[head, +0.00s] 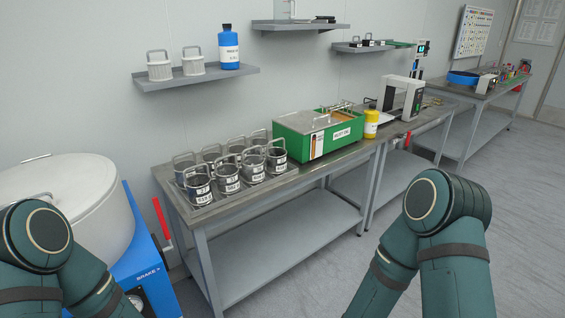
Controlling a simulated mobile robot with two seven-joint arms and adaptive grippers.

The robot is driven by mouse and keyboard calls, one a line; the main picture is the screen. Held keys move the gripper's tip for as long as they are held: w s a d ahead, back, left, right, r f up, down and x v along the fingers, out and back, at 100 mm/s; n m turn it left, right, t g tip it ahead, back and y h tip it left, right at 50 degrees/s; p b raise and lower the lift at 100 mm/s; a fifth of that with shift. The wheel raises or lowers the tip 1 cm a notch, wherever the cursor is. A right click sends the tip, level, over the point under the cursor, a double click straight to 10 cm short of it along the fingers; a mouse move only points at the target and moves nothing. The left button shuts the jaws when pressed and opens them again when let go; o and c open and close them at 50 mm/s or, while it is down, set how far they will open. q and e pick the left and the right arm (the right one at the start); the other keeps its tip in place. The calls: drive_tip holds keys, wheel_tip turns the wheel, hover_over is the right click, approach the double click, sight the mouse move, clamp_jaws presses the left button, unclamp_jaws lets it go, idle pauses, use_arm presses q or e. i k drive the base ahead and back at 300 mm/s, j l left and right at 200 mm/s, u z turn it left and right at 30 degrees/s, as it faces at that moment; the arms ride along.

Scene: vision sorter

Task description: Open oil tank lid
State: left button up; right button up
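A green tank (293,147) stands on the metal bench, with a white label that seems to end in "OIL". A flat grey lid (306,123) with a handle on top lies level over its left part. The right part of the top shows a brownish surface and small metal parts at the back; I cannot tell whether this is open. My two arms show only as dark green links at the lower left and lower right. Neither gripper is in view, and nothing of mine touches the tank.
Several labelled metal cans with handles (227,178) stand left of the tank. A yellow bottle (371,123) stands close at its right, with a white device (410,97) beyond. A large white drum (75,200) on a blue machine is at left. The floor at right is clear.

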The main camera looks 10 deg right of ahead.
sight(305, 122)
drive_tip(key=z, duration=0.6)
drive_tip(key=i+j+z, duration=0.1)
drive_tip(key=i+z, duration=0.25)
drive_tip(key=i+j+z, duration=0.15)
drive_tip(key=z, duration=0.2)
drive_tip(key=i+j+z, duration=0.3)
drive_tip(key=k+l, duration=0.1)
